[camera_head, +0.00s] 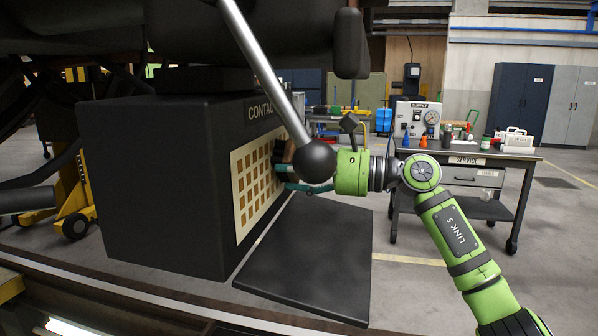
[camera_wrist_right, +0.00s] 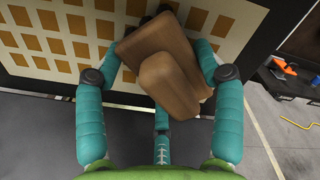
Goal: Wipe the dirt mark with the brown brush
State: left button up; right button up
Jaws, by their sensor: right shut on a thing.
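My right gripper (camera_head: 284,166) reaches in from the right to the cream panel (camera_head: 240,204) with rows of brown squares on the side of the black box (camera_head: 160,180). In the right wrist view its teal fingers (camera_wrist_right: 165,75) are shut on the brown brush (camera_wrist_right: 172,72), a blocky brown piece tilted in the grip. The brush is close in front of the panel (camera_wrist_right: 75,35); I cannot tell whether it touches. A dark patch shows past the brush's far end; I cannot tell whether it is bristles or the dirt mark. The dirt mark is not clearly visible. My left gripper is not in view.
A grey rod with a black ball (camera_head: 315,161) hangs in front of my right gripper. A flat black plate (camera_head: 305,260) extends out below the panel. A service table (camera_head: 470,160) with tools stands at the right. Open floor lies between.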

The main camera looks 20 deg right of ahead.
aim_at(244, 196)
jog(key=shift+s+a, duration=0.25)
jog(key=shift+s, duration=0.05)
jog(key=shift+s+a+f+b, duration=0.15)
jog(key=shift+s+a+b, duration=0.3)
jog(key=shift+s+b, duration=0.25)
jog(key=shift+s+a, duration=0.5)
jog(key=shift+s, duration=0.3)
jog(key=shift+s+a+b, duration=0.3)
jog(key=shift+s+b, duration=0.15)
jog(key=shift+b, duration=0.05)
jog(key=shift+s+a+b, duration=0.35)
jog(key=shift+s+a, duration=0.35)
jog(key=shift+s, duration=0.3)
jog(key=shift+s+a+b, duration=0.4)
jog(key=shift+s+a, duration=0.25)
jog(key=shift+s, duration=0.4)
jog(key=shift+s+a+b, duration=0.35)
jog(key=shift+s+a, duration=0.35)
jog(key=shift+s, duration=0.3)
jog(key=shift+s+a+r, duration=0.2)
jog(key=shift+s+a, duration=0.4)
jog(key=shift+s, duration=0.2)
